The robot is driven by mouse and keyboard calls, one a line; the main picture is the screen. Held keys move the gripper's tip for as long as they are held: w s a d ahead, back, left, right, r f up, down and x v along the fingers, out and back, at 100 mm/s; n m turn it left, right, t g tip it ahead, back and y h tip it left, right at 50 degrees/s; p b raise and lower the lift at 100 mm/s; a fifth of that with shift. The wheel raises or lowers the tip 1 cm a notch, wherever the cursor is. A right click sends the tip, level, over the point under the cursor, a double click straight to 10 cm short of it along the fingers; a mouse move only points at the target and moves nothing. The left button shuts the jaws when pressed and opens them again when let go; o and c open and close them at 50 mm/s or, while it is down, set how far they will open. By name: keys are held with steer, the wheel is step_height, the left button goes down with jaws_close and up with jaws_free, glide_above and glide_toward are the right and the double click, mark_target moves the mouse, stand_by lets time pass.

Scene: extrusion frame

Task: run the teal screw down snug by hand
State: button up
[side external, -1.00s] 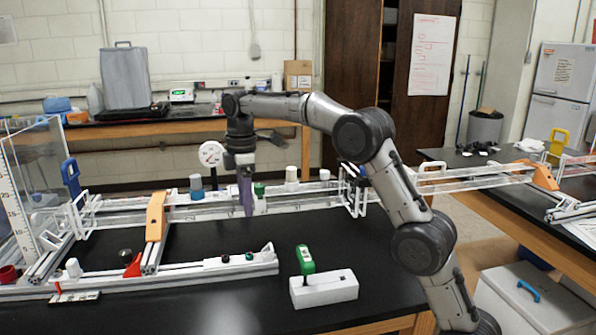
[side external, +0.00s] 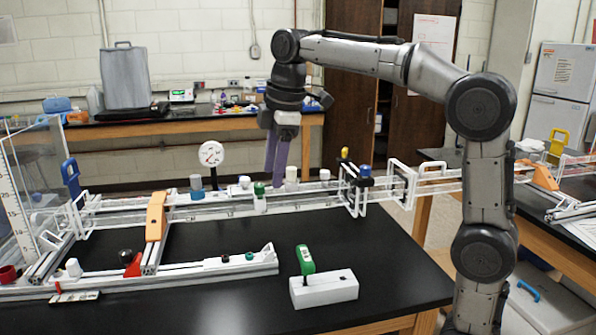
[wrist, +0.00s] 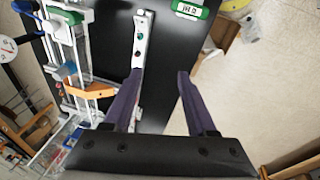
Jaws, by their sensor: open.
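A small teal screw head (side external: 249,256) appears to sit on the white rail (side external: 200,268) at the front of the bench. In the wrist view a teal dot (wrist: 138,53) shows on that rail; how far the screw is seated is too small to tell. My gripper (side external: 275,178) is raised behind the rail, over the far side of the bench, with its purple fingers pointing down. In the wrist view my gripper (wrist: 160,73) has its fingers apart with nothing between them. It is well away from the screw and not touching it.
A green-handled tool (side external: 305,259) stands in a white block (side external: 325,289) right of the rail. A long clear frame with several capped posts, one green-capped (side external: 259,190), runs behind. A dial gauge (side external: 211,154) stands behind it. The black bench between is mostly clear.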

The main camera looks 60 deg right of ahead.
steer(key=s+a+m+t, duration=0.1)
steer(key=s, duration=0.5)
steer(key=shift+r, duration=0.3)
steer(key=shift+a, duration=0.1)
steer(key=s+a+f+m+t, duration=0.1)
steer(key=s+f, duration=0.1)
steer(key=s, duration=0.8)
steer(key=s+f+m, duration=0.3)
steer(key=f+m, duration=0.1)
steer(key=f, duration=0.2)
steer(key=s+f+m+t, duration=0.1)
steer(key=s+f+m, duration=0.2)
steer(key=f, duration=0.3)
steer(key=shift+s+a+f+m, duration=0.3)
steer(key=shift+a+f+m, duration=0.1)
steer(key=shift+m, duration=0.4)
